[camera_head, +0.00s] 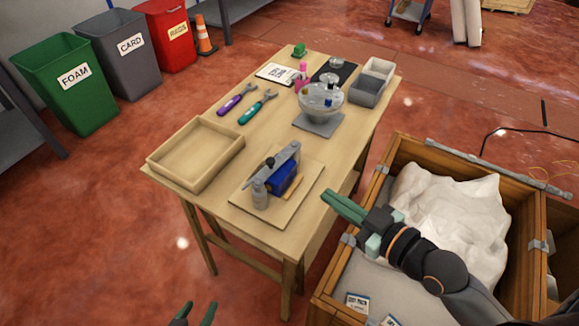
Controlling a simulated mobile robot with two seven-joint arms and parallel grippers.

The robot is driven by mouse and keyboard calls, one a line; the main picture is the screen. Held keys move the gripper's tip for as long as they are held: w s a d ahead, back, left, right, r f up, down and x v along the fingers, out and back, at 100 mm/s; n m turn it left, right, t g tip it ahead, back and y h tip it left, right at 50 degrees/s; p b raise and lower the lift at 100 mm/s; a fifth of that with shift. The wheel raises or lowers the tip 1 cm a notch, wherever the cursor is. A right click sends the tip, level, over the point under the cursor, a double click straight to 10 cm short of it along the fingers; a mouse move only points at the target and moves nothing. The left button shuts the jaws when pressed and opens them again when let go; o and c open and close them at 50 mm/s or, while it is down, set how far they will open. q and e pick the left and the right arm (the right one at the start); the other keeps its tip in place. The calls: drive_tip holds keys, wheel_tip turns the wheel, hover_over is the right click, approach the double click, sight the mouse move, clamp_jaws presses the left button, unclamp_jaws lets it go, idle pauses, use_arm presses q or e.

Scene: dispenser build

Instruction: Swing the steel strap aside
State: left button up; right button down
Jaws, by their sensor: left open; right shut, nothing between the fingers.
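The steel strap (287,152) is a grey bar lying across the top of a blue block (284,178). A dark round knob (270,162) shows beside the strap. A grey cylinder (260,195) stands at the strap's near end. All of these are on a pale wooden board (292,206) at the table's near end. My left gripper (199,309) is open and empty at the bottom edge, well below the board; only its fingertips show.
An empty wooden tray (178,180) sits left of the board. Two wrenches, purple (237,98) and teal (258,107), lie behind it. A clear bowl (321,98) on a grey stand is further back. A wooden crate (400,150) with white wrapping stands at right, under my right arm.

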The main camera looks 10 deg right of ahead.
drive_tip(key=m, duration=0.1)
approach(274, 162)
drive_tip(key=shift+y, duration=0.3)
drive_tip(key=x, duration=0.7)
drive_tip(key=shift+d+f, duration=0.1)
idle(0.3)
